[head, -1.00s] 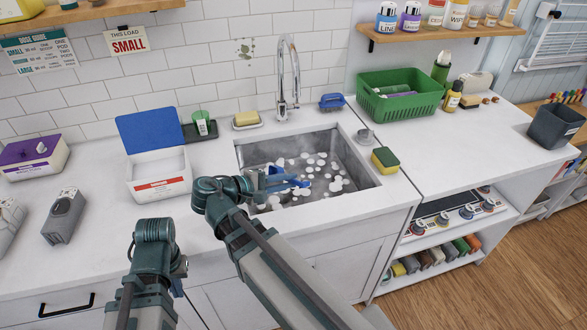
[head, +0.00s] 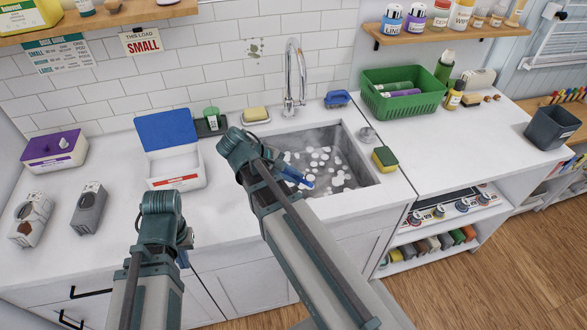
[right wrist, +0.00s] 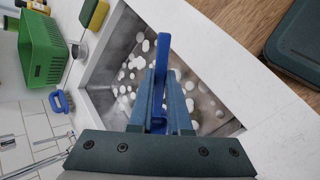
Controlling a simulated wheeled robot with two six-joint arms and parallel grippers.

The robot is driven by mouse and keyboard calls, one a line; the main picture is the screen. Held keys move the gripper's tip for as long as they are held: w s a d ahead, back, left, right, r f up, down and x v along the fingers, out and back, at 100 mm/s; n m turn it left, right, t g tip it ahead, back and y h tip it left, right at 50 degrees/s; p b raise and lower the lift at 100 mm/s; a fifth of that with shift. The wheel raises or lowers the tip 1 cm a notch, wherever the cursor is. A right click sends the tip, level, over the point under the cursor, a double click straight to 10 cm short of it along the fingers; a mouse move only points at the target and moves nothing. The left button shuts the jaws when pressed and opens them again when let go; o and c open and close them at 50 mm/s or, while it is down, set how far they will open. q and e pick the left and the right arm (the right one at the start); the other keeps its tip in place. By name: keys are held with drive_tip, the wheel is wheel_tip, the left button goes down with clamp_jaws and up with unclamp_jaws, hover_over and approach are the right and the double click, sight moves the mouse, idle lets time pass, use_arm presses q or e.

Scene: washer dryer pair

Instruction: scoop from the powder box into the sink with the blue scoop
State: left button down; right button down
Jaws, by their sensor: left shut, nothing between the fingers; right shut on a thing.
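The powder box (head: 174,168) is an open white box with a raised blue lid (head: 166,129), left of the sink on the counter. The sink (head: 375,172) is a grey basin holding many white round patches. My right gripper (head: 283,169) is over the sink, shut on the blue scoop (head: 303,181). In the right wrist view the blue scoop (right wrist: 162,65) is between the fingers (right wrist: 160,108), with the basin behind it. Whether powder is in the scoop cannot be seen. My left gripper (head: 183,258) is shut and empty, low at the counter's front edge, mostly hidden by its arm.
A chrome faucet (head: 290,78) stands behind the sink. A yellow-green sponge (head: 385,159) lies at its right. A green basket (head: 403,95) stands further right. A purple-lidded box (head: 52,149) and two grey dispensers, one here (head: 89,207), stand left. The right counter's front is clear.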

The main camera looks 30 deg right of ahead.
drive_tip(key=y+p, duration=0.1)
drive_tip(key=d+r+g+y+p, duration=0.1)
drive_tip(key=y+p, duration=0.1)
drive_tip(key=shift+w+m, duration=0.35)
drive_tip(key=shift+m, duration=0.05)
drive_tip(key=y, duration=0.1)
drive_tip(key=y+p, duration=0.1)
drive_tip(key=y, duration=0.1)
drive_tip(key=shift+w+d+f+m+g, duration=0.1)
drive_tip(key=shift+d+m+g, duration=0.2)
drive_tip(key=shift+g, duration=0.1)
drive_tip(key=r+p, duration=0.1)
drive_tip(key=r+y+p, duration=0.1)
drive_tip(key=r+p, duration=0.1)
drive_tip(key=shift+s+a+r+p, duration=0.1)
drive_tip(key=shift+s+r+p, duration=0.1)
drive_tip(key=shift+r+p, duration=0.65)
drive_tip(key=shift+p, duration=0.1)
